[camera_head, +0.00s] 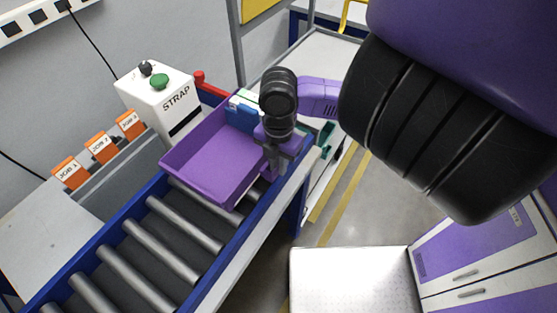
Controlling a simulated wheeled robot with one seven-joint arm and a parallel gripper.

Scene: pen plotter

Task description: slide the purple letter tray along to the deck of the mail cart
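The purple letter tray (205,150) sits on the roller conveyor (125,265), in front of the STRAP machine. A blue item and a white-green item (240,113) show at its far end; whether they are inside it is unclear. My gripper (273,168) points down at the tray's right wall, touching or very near it. The wrist hides part of that wall, and I cannot tell whether the fingers are closed on it. A pale flat deck in a grey frame (325,50) lies beyond the conveyor's far end and looks like the mail cart, partly hidden by my arm.
The white STRAP machine (158,98) stands left of the tray, near a red post (203,82). Orange job tags (101,148) stand along a grey rack. A white-topped box (350,280) and purple-and-white cabinets (480,255) are at lower right. Floor with yellow lines shows between.

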